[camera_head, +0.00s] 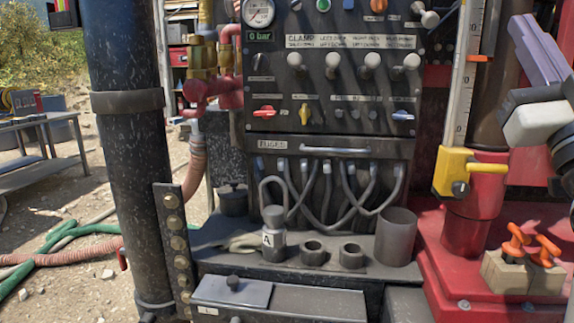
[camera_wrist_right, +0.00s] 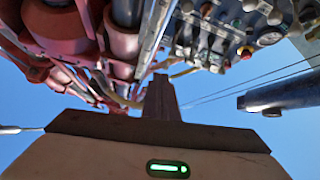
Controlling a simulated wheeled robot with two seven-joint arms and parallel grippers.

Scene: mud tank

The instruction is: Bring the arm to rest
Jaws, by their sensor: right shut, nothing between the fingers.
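Part of my right arm (camera_head: 540,122), white, grey and purple, shows at the right edge of the head view, in front of the red machinery. In the right wrist view my right gripper (camera_wrist_right: 161,88) has its dark fingers together with nothing between them. The fingers point up against blue sky, pipes and the control panel. No object is held. My left gripper does not show in either view.
A control panel (camera_head: 335,100) with knobs and a gauge stands ahead. A thick black post (camera_head: 125,190) stands left.

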